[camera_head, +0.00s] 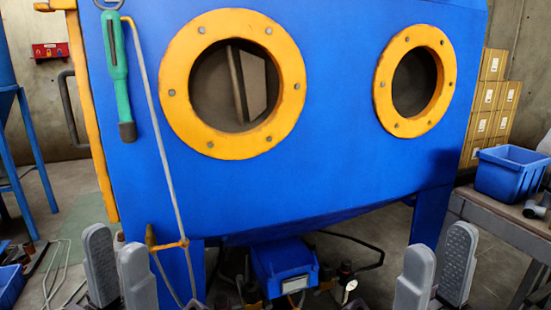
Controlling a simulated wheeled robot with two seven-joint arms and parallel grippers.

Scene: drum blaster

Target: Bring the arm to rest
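My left gripper (118,268) is at the bottom left, in front of the blue blasting cabinet (335,130). Its two grey fingers stand upright and apart, with nothing between them. My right gripper (437,280) is at the bottom right, also with its two fingers upright and apart and nothing between them. Neither gripper appears to touch the cabinet. The cabinet's front has two round orange-rimmed ports, a left port (178,85) and a right port (383,92). My arms below the grippers are mostly out of frame.
A green-handled tool (117,75) hangs on the cabinet's left front beside a thin pipe (160,135). A blue bin (510,172) stands on a grey workbench (500,217) at the right, with cardboard boxes (492,95) behind. A blue control box (283,265) sits under the cabinet.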

